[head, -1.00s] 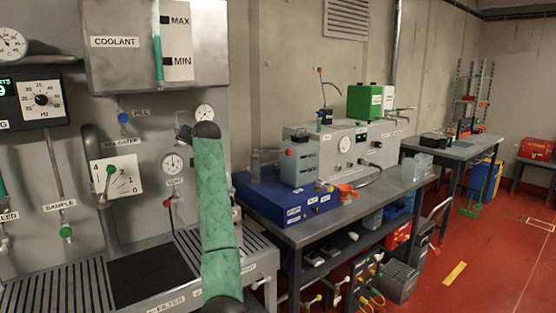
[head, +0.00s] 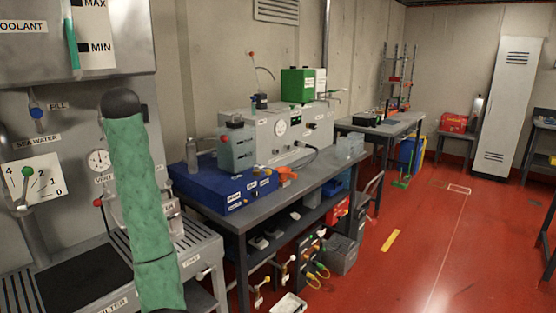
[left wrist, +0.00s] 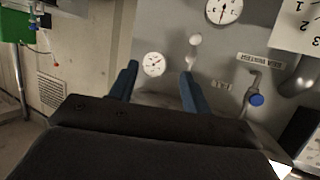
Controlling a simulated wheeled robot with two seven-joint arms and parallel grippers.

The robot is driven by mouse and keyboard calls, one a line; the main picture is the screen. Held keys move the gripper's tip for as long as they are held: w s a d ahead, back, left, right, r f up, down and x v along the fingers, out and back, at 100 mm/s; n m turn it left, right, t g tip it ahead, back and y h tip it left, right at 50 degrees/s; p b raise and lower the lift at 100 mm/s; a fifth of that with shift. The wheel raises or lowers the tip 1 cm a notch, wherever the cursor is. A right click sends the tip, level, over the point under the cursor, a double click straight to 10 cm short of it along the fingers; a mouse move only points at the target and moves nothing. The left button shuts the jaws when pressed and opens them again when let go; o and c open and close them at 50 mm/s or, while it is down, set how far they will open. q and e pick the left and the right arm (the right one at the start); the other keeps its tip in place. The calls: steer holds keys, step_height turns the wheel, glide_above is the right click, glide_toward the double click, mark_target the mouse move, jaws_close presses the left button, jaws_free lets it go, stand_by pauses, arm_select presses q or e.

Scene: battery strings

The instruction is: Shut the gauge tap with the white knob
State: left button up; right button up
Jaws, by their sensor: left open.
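A small white knob (left wrist: 195,40) on a short stem stands out from the grey panel in the left wrist view, which shows the panel upside down. It lies just past the tip of the right-hand finger. A small round gauge (left wrist: 153,63) is beside it, beyond the gap between the fingers. My left gripper (left wrist: 160,72) is open and empty, its two blue fingers pointing at the panel. In the head view my green-sleeved arm covers this part of the panel, so knob and gripper are hidden there. My right gripper is in neither view.
Another gauge (head: 98,160), a red knob (head: 98,202) and a blue fill knob (head: 37,113) are on the panel near my arm. A workbench (head: 238,222) with a blue case (head: 205,188) stands to the right. Red floor (head: 430,250) is clear beyond it.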

arm_select(q)
steer(key=s+d+f+m+g+h, duration=0.1)
steer(key=s+d+f+m+h, duration=0.1)
steer(key=s+d+f, duration=0.75)
steer(key=s+d+f+m+g+h, duration=0.15)
steer(key=s+d+f, duration=0.4)
steer(key=f, duration=0.75)
steer(key=s+d+f+m+h, duration=0.25)
steer(key=s+d+f, duration=0.45)
steer(key=f, duration=0.5)
steer(key=s+d+f+g, duration=0.1)
steer(key=s+f+g, duration=0.1)
steer(key=s+f, duration=0.7)
steer(key=s+d+f+g+h, duration=0.1)
steer(key=s+d+f+g, duration=0.1)
steer(key=s+f, duration=0.8)
steer(key=s+d+f+m+g, duration=0.1)
steer(key=s+f+g, duration=0.3)
steer(key=s+f, duration=0.6)
steer(key=s+d, duration=0.1)
steer(key=s, duration=0.7)
steer(key=shift+f, duration=0.2)
